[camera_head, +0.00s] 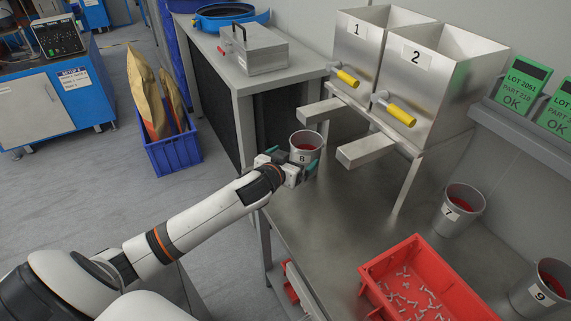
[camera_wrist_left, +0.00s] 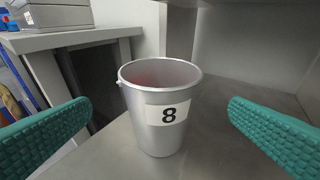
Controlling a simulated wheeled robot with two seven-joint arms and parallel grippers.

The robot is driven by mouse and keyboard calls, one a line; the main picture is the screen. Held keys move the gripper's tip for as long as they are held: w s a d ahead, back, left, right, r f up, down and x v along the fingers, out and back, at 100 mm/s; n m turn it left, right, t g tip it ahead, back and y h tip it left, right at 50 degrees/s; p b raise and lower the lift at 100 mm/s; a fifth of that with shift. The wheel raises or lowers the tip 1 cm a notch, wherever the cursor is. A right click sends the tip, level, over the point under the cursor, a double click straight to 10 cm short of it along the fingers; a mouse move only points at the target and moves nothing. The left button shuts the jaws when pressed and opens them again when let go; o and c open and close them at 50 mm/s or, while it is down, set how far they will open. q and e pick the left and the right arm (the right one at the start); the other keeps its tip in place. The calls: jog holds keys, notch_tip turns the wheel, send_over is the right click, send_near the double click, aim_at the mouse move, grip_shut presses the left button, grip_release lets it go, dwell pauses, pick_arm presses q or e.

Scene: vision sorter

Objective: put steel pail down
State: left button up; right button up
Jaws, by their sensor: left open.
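The steel pail (camera_head: 306,147) labelled 8 stands upright at the far left edge of the steel table, below the spout of hopper 1. It also shows in the left wrist view (camera_wrist_left: 160,100), with something red inside. My left gripper (camera_head: 288,170) is at the pail. In the left wrist view its green pads (camera_wrist_left: 160,138) are wide apart, one to each side of the pail, with a gap to it on both sides. My right gripper is not in view.
Hoppers 1 (camera_head: 359,50) and 2 (camera_head: 424,75) stand behind on a frame with spouts. A red crate (camera_head: 372,277) of small parts is at the front right. Pail 7 (camera_head: 458,212) and pail 9 (camera_head: 540,290) stand along the right. The table middle (camera_head: 345,220) is clear.

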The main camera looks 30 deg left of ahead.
pick_arm(q)
jog(key=shift+v, duration=2.35)
jog(key=shift+d, duration=0.1)
